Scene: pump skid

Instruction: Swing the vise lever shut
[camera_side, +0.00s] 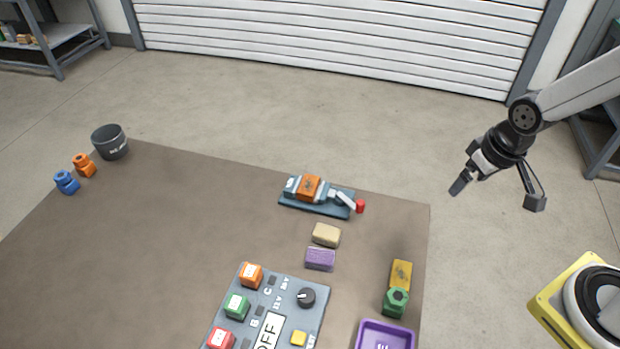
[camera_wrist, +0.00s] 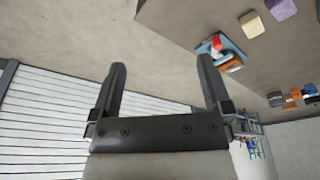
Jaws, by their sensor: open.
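The vise (camera_side: 316,195) sits on a blue base near the far right edge of the brown mat, with an orange block (camera_side: 309,188) between its jaws. Its lever (camera_side: 347,201) is pale with a red knob (camera_side: 360,206) and points out to the right. In the wrist view the vise (camera_wrist: 222,48) is small, at the upper right, with its red knob showing. My gripper (camera_side: 497,192) is in the air to the right of the mat, well away from the vise. Its two fingers, also in the wrist view (camera_wrist: 162,90), are spread with nothing between them.
A tan block (camera_side: 326,235) and a purple block (camera_side: 320,259) lie in front of the vise. A control panel (camera_side: 268,320) with buttons and a knob stands nearer. A yellow block (camera_side: 401,273), a green nut (camera_side: 396,302) and a purple tray (camera_side: 385,338) are at right. The mat's left half is mostly clear.

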